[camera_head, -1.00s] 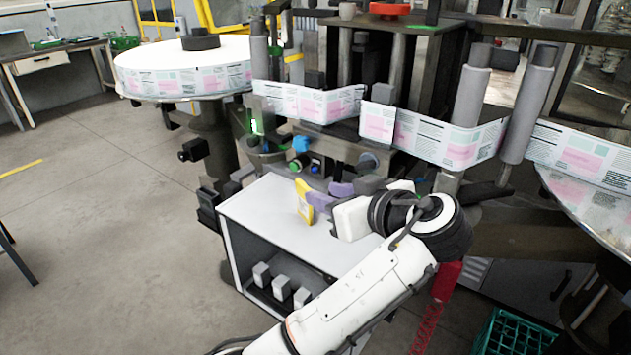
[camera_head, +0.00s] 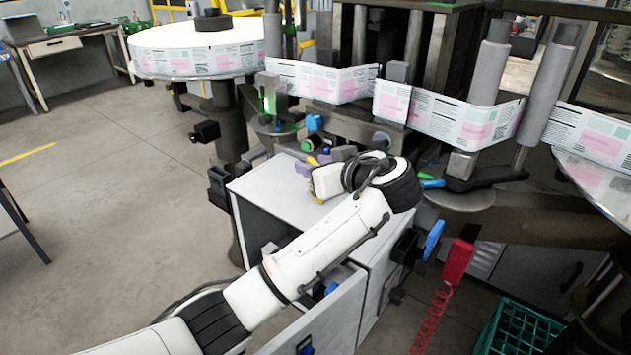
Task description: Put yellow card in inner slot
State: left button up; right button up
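My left gripper (camera_head: 314,164), with purple fingers, is over the back part of the white cabinet's top (camera_head: 275,190), in front of the labelling machine. Small yellow parts of the yellow card (camera_head: 312,160) show at the fingers, and the gripper seems shut on it. Most of the card is hidden by the gripper and wrist. I cannot make out the inner slot in this view. My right gripper is not in view.
A label web (camera_head: 450,118) runs across the machine above the gripper. An open drawer (camera_head: 325,318) juts from the cabinet front below my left arm. A red tool (camera_head: 458,262) with a coiled cord hangs at right, above a green crate (camera_head: 520,330).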

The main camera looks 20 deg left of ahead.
pick_arm(q)
grip_shut()
jog(key=shift+r, duration=0.1)
